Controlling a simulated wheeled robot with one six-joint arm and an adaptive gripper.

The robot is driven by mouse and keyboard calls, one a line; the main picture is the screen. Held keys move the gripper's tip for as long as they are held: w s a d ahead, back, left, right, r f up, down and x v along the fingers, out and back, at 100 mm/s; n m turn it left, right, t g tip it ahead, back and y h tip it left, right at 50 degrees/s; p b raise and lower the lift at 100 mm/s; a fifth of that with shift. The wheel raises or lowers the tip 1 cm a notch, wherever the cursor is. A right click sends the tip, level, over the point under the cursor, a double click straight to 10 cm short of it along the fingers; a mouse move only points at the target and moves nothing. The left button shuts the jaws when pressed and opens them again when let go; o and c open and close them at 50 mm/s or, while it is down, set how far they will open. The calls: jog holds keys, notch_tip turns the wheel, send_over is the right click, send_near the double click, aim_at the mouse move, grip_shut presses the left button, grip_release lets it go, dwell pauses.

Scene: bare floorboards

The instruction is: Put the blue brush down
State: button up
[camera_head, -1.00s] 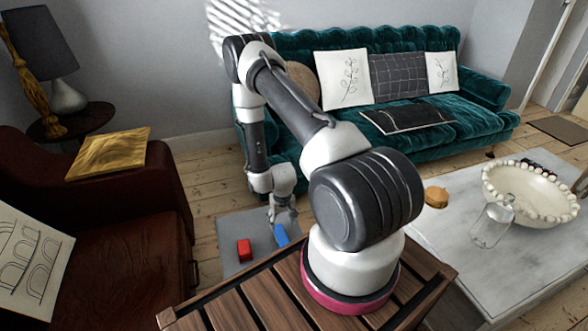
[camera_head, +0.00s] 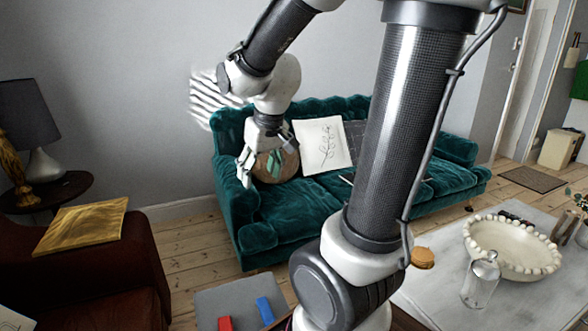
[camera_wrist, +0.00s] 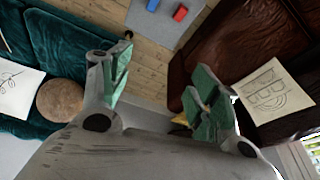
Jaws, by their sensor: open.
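The blue brush (camera_head: 265,309) shows as a small blue block lying on a grey surface (camera_head: 238,292) low in the head view. It also shows at the top edge of the wrist view (camera_wrist: 153,5), partly cut off. My gripper (camera_head: 260,172) is raised high above and well apart from it, in front of the sofa in the head view. In the wrist view my gripper's green-padded fingers (camera_wrist: 160,85) are spread wide with nothing between them.
A red block (camera_head: 225,323) lies left of the blue brush. A teal sofa (camera_head: 300,218) with cushions stands behind, and a brown leather armchair (camera_head: 110,270) is at left. A pale table (camera_head: 445,288) at right holds a bowl (camera_head: 512,262) and a glass jar (camera_head: 480,282).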

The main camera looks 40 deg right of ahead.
jog(key=s+r, duration=0.5)
jog(key=s, duration=0.8)
jog(key=shift+s+a+r+n+t, duration=0.2)
jog(key=shift+s+a+n+t, duration=0.1)
jog(key=shift+n, duration=0.1)
jog(key=shift+o, duration=0.5)
jog(key=shift+w, duration=0.1)
